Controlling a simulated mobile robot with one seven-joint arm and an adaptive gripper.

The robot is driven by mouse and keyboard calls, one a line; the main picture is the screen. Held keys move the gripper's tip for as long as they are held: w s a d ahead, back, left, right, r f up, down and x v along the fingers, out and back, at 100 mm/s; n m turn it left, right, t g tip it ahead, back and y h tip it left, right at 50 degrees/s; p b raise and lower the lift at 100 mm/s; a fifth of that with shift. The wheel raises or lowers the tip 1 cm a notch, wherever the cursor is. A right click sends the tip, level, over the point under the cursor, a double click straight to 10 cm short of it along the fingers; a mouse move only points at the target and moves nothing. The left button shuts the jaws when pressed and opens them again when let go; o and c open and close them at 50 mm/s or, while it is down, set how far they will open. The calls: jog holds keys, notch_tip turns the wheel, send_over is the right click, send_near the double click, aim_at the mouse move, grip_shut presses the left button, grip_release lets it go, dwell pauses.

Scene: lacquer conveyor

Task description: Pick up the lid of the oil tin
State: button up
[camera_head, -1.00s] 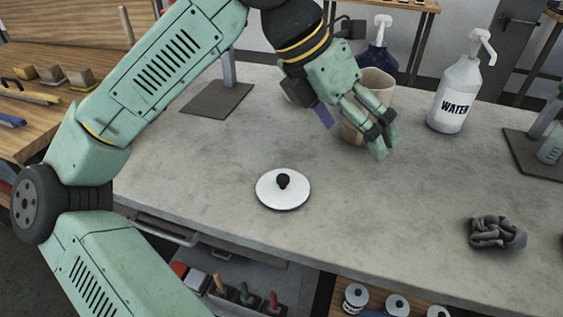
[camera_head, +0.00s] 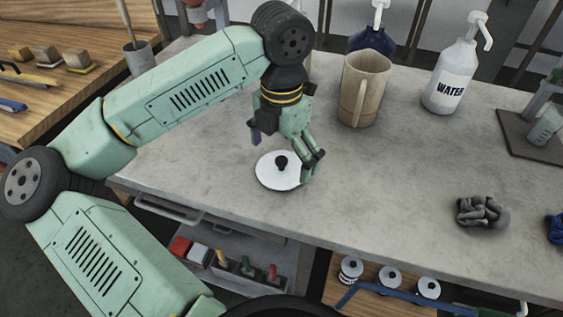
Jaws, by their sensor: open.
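A white round lid with a black knob (camera_head: 269,174) lies flat on the grey worktop (camera_head: 400,190), near its front edge. My gripper (camera_head: 312,166) is open, fingers pointing down, at the right side of the lid. Its fingertips overlap the lid's right rim in the picture; I cannot tell whether they touch it. The knob stands in clear view left of the fingers. I do not see which vessel is the oil tin.
A beige jug (camera_head: 372,90) stands behind the lid to the right. A white water bottle (camera_head: 454,80) and a dark blue bottle (camera_head: 372,42) stand farther back. A crumpled grey cloth (camera_head: 482,212) lies at the right. The worktop between lid and cloth is clear.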

jog(key=shift+f, duration=0.8)
jog(key=shift+c, duration=0.4)
jog(key=shift+s, duration=0.1)
jog(key=c, duration=1.7)
jog(key=shift+c, duration=0.5)
